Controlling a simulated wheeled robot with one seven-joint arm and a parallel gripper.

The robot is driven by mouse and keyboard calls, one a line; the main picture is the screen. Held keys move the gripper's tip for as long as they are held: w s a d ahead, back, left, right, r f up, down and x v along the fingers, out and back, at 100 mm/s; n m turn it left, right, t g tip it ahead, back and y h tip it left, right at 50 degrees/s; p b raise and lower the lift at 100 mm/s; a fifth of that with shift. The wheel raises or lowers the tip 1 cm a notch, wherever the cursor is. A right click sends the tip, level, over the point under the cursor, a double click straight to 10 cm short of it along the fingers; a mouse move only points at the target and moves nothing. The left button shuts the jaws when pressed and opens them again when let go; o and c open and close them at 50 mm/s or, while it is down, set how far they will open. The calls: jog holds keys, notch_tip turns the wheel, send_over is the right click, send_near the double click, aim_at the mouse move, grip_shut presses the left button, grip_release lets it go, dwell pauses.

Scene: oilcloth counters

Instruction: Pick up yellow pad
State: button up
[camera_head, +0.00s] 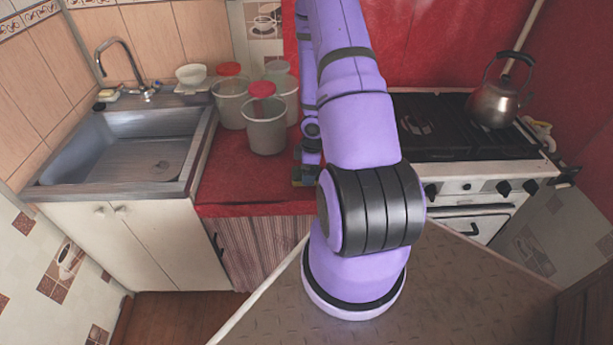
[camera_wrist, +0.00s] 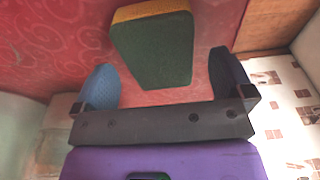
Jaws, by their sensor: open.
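The pad (camera_wrist: 152,50) is a thick block with a dark green broad face and a yellow edge. In the wrist view it lies on the red patterned oilcloth, ahead of and between the two blue fingers. My gripper (camera_wrist: 163,76) is open, and bare cloth shows between each finger and the pad. In the head view my gripper (camera_head: 306,173) is low at the counter's front edge, left of my purple arm. The pad is hard to make out there beside the fingers and arm.
Clear containers with red lids (camera_head: 265,130) stand behind on the red counter (camera_head: 240,185). A sink (camera_head: 130,150) is at left. A stove (camera_head: 450,125) with a metal kettle (camera_head: 496,103) is at right. The counter's front left part is free.

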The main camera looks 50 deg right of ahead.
jog(key=shift+w+f, duration=0.1)
jog(key=shift+f, duration=1.1)
jog(key=c, duration=1.1)
jog(key=shift+o, duration=0.2)
jog(key=shift+a+r, duration=0.1)
jog(key=shift+r, duration=0.05)
